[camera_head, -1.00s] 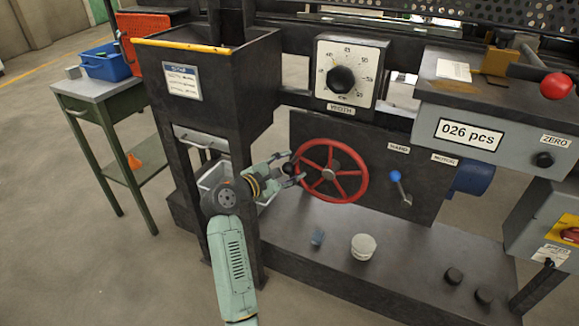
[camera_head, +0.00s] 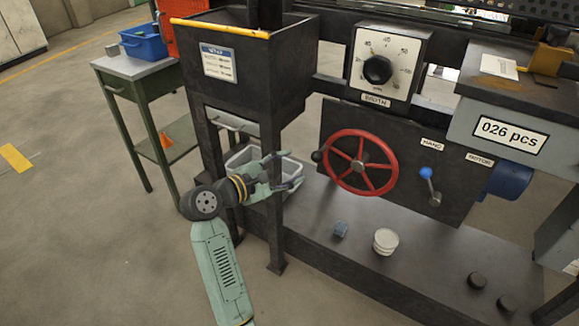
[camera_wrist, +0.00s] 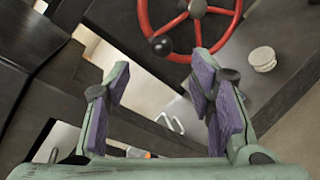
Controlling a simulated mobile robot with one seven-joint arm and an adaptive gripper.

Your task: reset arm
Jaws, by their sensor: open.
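My gripper (camera_head: 291,170) is open and empty on my green arm, left of the red handwheel (camera_head: 361,162) in the head view. The wheel's black knob (camera_head: 317,156) stands clear of the fingertips, a little to their right. In the wrist view my gripper (camera_wrist: 160,80) shows its two purple-padded fingers spread apart with nothing between them. The wheel (camera_wrist: 147,14) and its black knob (camera_wrist: 161,45) show beyond the fingertips there.
A black hopper (camera_head: 240,90) on legs stands behind my arm, with a grey bin (camera_head: 290,165) below. A green side table (camera_head: 135,68) stands left; floor at left is free.

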